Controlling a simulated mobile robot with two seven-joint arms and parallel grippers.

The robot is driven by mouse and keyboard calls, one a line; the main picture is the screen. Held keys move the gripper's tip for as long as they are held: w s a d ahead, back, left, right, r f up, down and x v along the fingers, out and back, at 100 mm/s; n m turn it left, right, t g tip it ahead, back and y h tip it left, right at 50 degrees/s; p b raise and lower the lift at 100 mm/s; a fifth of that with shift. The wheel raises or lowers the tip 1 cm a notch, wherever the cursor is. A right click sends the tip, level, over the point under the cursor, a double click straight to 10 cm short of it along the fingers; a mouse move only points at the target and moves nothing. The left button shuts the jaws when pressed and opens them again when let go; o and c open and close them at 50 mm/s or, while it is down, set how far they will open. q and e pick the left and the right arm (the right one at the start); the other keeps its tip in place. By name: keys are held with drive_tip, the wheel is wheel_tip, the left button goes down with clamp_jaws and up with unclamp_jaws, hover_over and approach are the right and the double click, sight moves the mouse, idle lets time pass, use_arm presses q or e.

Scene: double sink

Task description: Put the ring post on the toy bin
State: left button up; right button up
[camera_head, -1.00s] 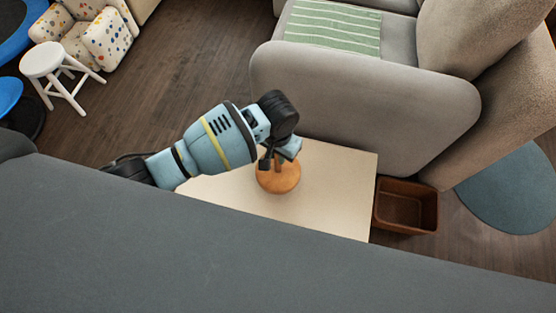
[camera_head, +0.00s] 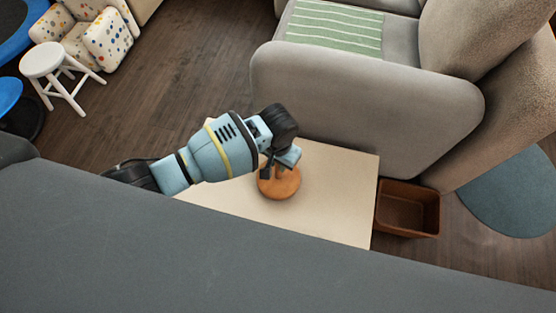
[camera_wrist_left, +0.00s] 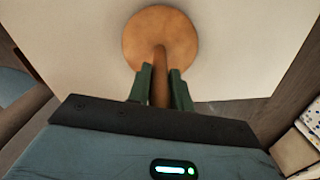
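The ring post (camera_head: 282,187) is an orange-brown round wooden base with an upright peg, standing on a pale tabletop. The left wrist view shows its round base (camera_wrist_left: 160,30) from above, with the peg (camera_wrist_left: 160,80) running up between my two dark green fingers. My left gripper (camera_head: 276,166) is over the post, its fingers close along both sides of the peg and seemingly shut on it. The base appears to rest on the tabletop. The toy bin (camera_head: 408,192), a brown open box, stands on the floor right of the table. My right gripper is not in view.
The pale table (camera_head: 335,200) has bare room right of the post. A grey sofa (camera_head: 365,105) stands right behind it. A white stool (camera_head: 55,75) and a dotted armchair (camera_head: 85,35) are far left, and a round blue-grey rug (camera_head: 515,195) lies at right.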

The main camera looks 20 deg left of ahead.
use_arm(q)
drive_tip(key=o, duration=0.4)
wheel_tip(320, 180, up, 12)
drive_tip(key=p, duration=0.3)
drive_tip(key=shift+f, duration=0.25)
drive_tip(key=shift+r, duration=0.45)
